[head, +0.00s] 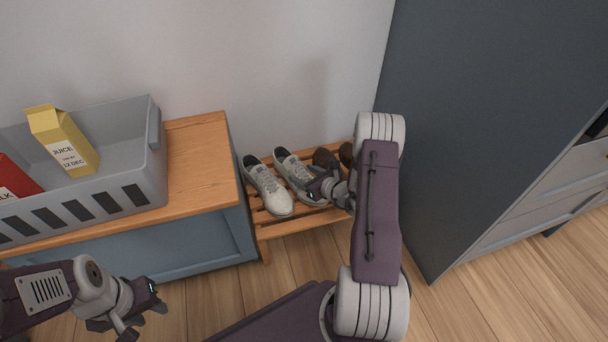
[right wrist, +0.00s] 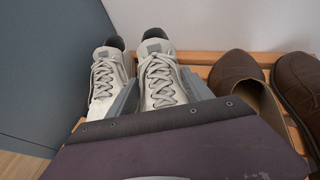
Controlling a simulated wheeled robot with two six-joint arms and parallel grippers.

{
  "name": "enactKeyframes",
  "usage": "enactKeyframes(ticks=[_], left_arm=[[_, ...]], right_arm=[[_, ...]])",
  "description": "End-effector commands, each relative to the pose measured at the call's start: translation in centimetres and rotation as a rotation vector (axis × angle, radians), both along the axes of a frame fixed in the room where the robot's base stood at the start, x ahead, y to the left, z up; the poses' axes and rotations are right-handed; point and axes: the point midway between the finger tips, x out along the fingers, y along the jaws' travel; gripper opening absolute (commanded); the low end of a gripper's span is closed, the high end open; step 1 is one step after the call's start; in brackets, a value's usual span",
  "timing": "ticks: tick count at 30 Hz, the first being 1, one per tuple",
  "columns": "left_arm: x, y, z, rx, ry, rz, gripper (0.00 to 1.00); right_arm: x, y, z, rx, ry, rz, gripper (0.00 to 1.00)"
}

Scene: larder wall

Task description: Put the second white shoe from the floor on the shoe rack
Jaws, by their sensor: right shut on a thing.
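Two white lace-up shoes sit side by side on the slatted wooden shoe rack (head: 302,220). The left white shoe (head: 267,188) shows whole; it also shows in the right wrist view (right wrist: 103,80). My right gripper (head: 319,190) reaches down over the other white shoe (head: 292,166). In the right wrist view its fingers (right wrist: 160,92) lie on either side of that white shoe (right wrist: 158,75), shut on it. The shoe's near end is hidden by the gripper. It appears to rest on the slats. My left gripper (head: 130,309) is empty and open, low at the left.
Brown shoes (right wrist: 233,72) stand on the rack right of the white pair. A blue bench with a wooden top (head: 200,150) stands left of the rack, bearing a grey crate (head: 152,178) with cartons. A tall dark cabinet (head: 465,110) stands to the right.

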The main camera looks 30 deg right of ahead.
Motion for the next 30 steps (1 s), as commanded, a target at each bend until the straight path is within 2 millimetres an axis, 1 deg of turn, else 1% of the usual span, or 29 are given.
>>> enactKeyframes(ticks=[5,22,23,24,25,26,30], left_arm=[[0.0,0.0,0.0,0.000,0.000,0.000,0.36],[0.0,0.0,-0.9,0.000,0.000,0.000,0.36],[0.0,0.0,-0.9,0.000,0.000,0.000,0.36],[0.0,0.0,-0.8,0.000,0.000,0.000,0.36],[0.0,0.0,-0.8,0.000,0.000,0.000,0.36],[0.0,0.0,-0.8,0.000,0.000,0.000,0.36],[0.0,0.0,-0.8,0.000,0.000,0.000,0.36]], right_arm=[[0.0,0.0,0.1,0.000,-0.002,0.000,0.00],[0.0,0.0,-1.1,0.000,-0.002,0.000,0.00],[0.0,0.0,-1.0,0.000,-0.002,0.000,0.62],[0.0,0.0,-1.0,0.000,-0.002,0.000,0.73],[0.0,0.0,-1.0,0.000,-0.002,0.000,0.81],[0.0,0.0,-1.0,0.000,-0.002,0.000,0.84],[0.0,0.0,-1.0,0.000,-0.001,0.000,0.84]])
